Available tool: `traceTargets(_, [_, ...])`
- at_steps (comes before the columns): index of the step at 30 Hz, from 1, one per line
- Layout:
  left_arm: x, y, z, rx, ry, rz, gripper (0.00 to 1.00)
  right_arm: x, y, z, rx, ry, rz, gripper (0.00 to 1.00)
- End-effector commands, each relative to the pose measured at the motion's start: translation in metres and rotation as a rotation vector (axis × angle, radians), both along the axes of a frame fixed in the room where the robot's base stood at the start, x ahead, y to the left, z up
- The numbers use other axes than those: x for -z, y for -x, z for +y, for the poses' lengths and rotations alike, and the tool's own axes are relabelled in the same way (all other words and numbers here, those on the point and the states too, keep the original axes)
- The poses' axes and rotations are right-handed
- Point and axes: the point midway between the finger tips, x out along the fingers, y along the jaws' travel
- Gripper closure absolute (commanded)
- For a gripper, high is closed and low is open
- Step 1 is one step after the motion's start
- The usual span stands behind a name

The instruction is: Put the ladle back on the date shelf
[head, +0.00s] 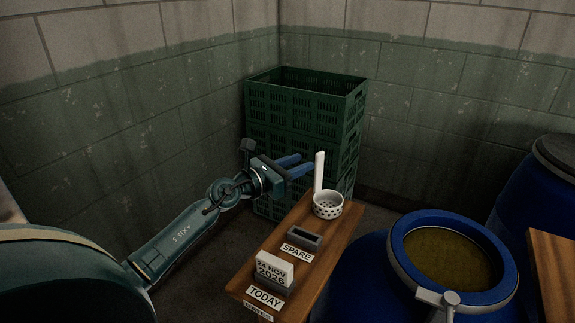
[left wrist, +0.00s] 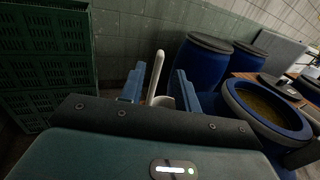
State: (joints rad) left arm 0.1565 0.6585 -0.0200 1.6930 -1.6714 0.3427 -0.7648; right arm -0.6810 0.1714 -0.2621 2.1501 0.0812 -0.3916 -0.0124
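The white ladle (head: 328,206) stands on the far end of the wooden date shelf (head: 268,253), its perforated cup down and its handle upright. In the left wrist view the ladle's handle (left wrist: 154,76) shows in the gap between my fingers, with part of the cup low behind the gripper body. My left gripper (head: 306,164) is open, with blue fingers pointing right at the handle, their tips close to it. I cannot tell whether they touch it. The shelf also holds a date block (head: 273,268), a TODAY label and an empty holder marked SPARE (head: 305,238). My right gripper is not in view.
Stacked green crates (head: 305,95) stand in the corner behind the gripper. An open blue barrel (head: 400,245) with brownish contents is right of the shelf. A lidded blue barrel (head: 540,195) and a wooden surface (head: 556,270) are at far right.

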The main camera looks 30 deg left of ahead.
Motion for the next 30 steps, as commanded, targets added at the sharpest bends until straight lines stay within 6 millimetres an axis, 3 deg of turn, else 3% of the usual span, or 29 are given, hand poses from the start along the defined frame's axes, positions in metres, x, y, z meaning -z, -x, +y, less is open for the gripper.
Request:
traceTargets(3, [0.002, 0.016, 0.006, 0.000, -0.002, 0.002, 0.68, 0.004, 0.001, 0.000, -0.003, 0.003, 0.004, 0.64])
traceTargets(9, [0.000, 0.028, 0.010, 0.001, -0.001, 0.001, 0.68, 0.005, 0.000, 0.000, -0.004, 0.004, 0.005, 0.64])
traceTargets(30, [0.000, 0.029, 0.010, 0.000, 0.000, 0.000, 0.68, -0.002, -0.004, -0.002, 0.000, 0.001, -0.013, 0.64])
